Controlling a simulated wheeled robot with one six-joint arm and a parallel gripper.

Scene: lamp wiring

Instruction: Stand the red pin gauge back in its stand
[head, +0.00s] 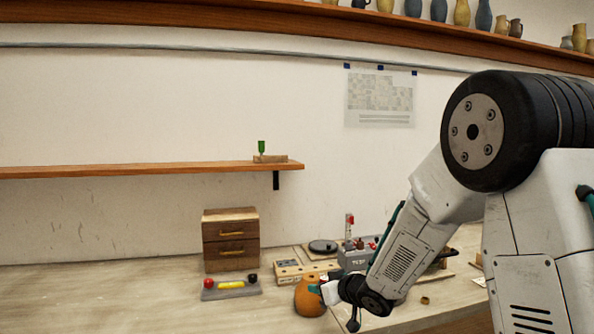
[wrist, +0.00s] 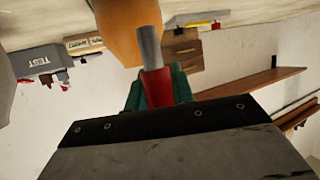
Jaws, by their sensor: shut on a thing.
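The red pin gauge (wrist: 157,85) shows in the wrist view with a red handle and a grey pin pointing up in the picture. My gripper (wrist: 158,95) is shut on its red handle, between teal fingers. In the head view my gripper (head: 327,291) is low over the bench beside an orange vase; the red gauge is not clear there. A pale wooden block (head: 271,158), which looks like the stand, lies on the wall shelf near its right end. A green pin gauge (head: 261,147) stands upright at its left end.
The orange vase (head: 307,298) is close to my gripper. A small drawer cabinet (head: 231,233), a grey tray (head: 215,294) with red, yellow and black pieces, and a grey TEST box (head: 354,262) stand on the bench. The wall shelf (head: 130,170) is mostly bare left of the block.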

